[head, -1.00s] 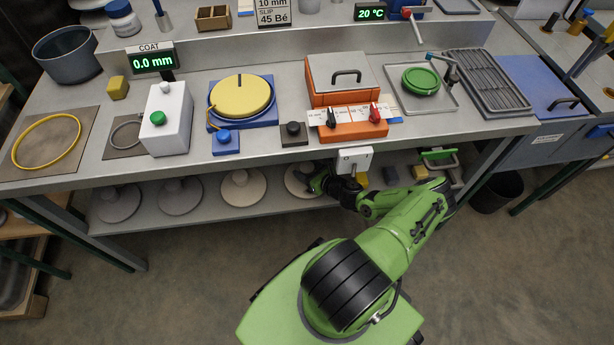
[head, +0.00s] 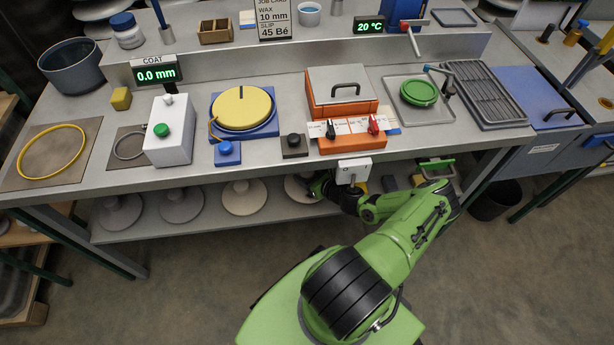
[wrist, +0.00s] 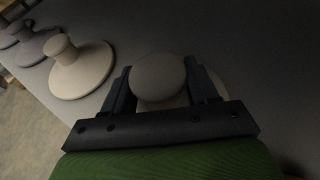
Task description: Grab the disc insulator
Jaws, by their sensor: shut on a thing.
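Several pale disc insulators with raised knobs stand in a row on the shelf under the bench. The rightmost disc insulator (head: 299,187) is partly hidden by my gripper (head: 322,186). In the wrist view, the two dark fingers of my gripper (wrist: 160,84) are shut on the round knob of this disc insulator (wrist: 158,76), one finger on each side. Its wide disc shows only in part behind the fingers. Another disc insulator (wrist: 80,68) stands apart to the left in the wrist view; in the head view it is the grey-beige one (head: 244,192).
The bench top (head: 290,160) overhangs the shelf (head: 270,220) close above my arm. A white box (head: 353,171) hangs at the bench's front edge over my wrist. Small blocks (head: 389,183) lie on the shelf to the right. The floor in front is clear.

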